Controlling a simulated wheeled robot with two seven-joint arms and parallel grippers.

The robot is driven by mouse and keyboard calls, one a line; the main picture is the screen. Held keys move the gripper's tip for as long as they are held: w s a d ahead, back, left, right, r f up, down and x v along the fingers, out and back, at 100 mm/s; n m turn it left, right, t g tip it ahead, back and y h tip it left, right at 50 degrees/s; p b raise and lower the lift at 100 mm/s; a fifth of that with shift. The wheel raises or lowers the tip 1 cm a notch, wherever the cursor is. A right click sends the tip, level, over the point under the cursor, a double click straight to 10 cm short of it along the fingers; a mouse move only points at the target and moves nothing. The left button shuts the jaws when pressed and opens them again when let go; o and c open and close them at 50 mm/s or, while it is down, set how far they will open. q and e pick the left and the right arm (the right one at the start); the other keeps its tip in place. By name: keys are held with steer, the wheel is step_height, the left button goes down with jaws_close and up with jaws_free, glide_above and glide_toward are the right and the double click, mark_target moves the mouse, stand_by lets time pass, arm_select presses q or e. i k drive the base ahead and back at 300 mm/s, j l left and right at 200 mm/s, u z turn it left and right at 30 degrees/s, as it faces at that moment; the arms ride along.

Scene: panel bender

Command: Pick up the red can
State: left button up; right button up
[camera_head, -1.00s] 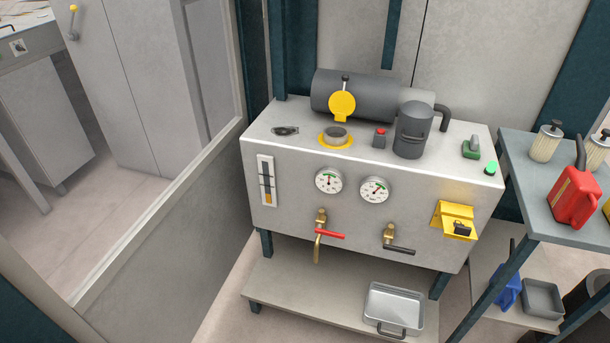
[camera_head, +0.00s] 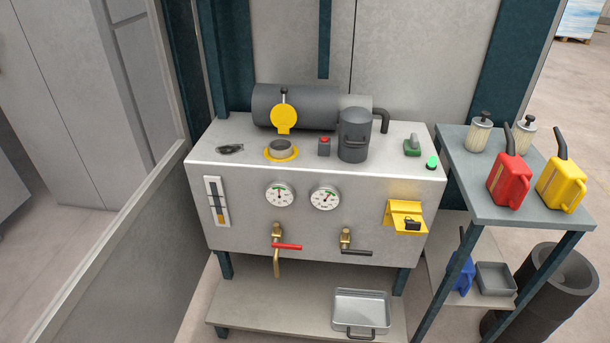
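The red can (camera_head: 509,181) is a jerrycan with a dark spout pointing up. It stands upright on the top shelf of the grey side table (camera_head: 474,213) at the right. A yellow can (camera_head: 561,186) of similar shape stands just right of it, with a small gap. Neither of my grippers shows in the head view.
Two pale filters (camera_head: 479,135) stand behind the cans. A blue can (camera_head: 460,274) and a grey bin (camera_head: 495,279) sit on the lower shelf. The grey hydraulic unit (camera_head: 236,240) stands left of the table. A dark barrel (camera_head: 563,277) stands at the right.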

mark_target(508, 179)
steer(key=i+j+z, duration=0.4)
steer(key=j+z, duration=0.15)
steer(key=j, duration=0.15)
steer(key=i+j+z, duration=0.25)
steer(key=j, duration=0.15)
steer(key=j+z, duration=0.3)
steer(key=j, duration=0.1)
